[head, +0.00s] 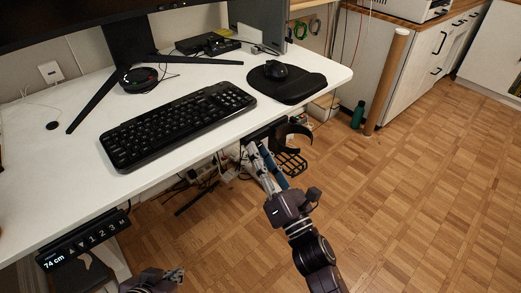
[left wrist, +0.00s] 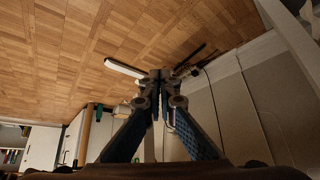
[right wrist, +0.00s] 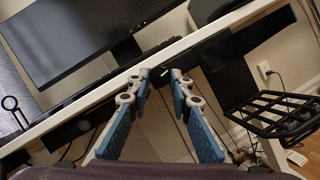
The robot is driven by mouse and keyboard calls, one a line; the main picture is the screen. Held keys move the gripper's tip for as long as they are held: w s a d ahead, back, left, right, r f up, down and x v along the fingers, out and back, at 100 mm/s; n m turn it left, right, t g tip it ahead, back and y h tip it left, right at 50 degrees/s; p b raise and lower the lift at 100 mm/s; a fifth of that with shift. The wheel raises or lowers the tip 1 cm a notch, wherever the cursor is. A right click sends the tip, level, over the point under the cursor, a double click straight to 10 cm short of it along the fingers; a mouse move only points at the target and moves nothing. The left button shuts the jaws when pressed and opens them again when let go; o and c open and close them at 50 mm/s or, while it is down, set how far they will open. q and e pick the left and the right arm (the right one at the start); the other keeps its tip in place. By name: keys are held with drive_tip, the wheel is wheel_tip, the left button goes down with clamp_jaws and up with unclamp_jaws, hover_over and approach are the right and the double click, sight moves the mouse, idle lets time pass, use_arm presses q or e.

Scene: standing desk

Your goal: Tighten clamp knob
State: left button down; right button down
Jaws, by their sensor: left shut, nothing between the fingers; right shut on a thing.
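My right gripper (head: 254,148) is at the desk's front edge, just below the tabletop, beside a black holder (head: 292,133) clamped there. In the right wrist view its fingertips (right wrist: 155,76) are close together on a small dark part under the edge, at the black bracket (right wrist: 230,62) of the clamp. I take this part to be the clamp knob; the fingers mostly hide it. My left gripper (head: 174,275) is at the bottom of the head view, low and away from the clamp. In the left wrist view its fingertips (left wrist: 160,75) are shut and empty.
A black wire basket (head: 293,163) hangs below the holder. A keyboard (head: 178,122) and a mouse (head: 275,70) on a pad lie on the white desk (head: 70,190). A height display (head: 83,240) hangs under the front edge.

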use_arm(q)
drive_tip(key=shift+s+a+f+g, duration=0.25)
drive_tip(key=shift+s+f+g, duration=0.1)
drive_tip(key=shift+s, duration=0.35)
drive_tip(key=shift+s+a+f+g, duration=0.25)
drive_tip(key=shift+s+g, duration=0.1)
drive_tip(key=shift+s, duration=0.35)
use_arm(e)
drive_tip(key=shift+m+h, duration=0.3)
drive_tip(key=shift+m, duration=0.1)
drive_tip(key=c, duration=2)
unclamp_jaws()
drive_tip(key=shift+s+f, duration=0.1)
drive_tip(key=v, duration=1.2)
drive_tip(key=shift+d, duration=0.1)
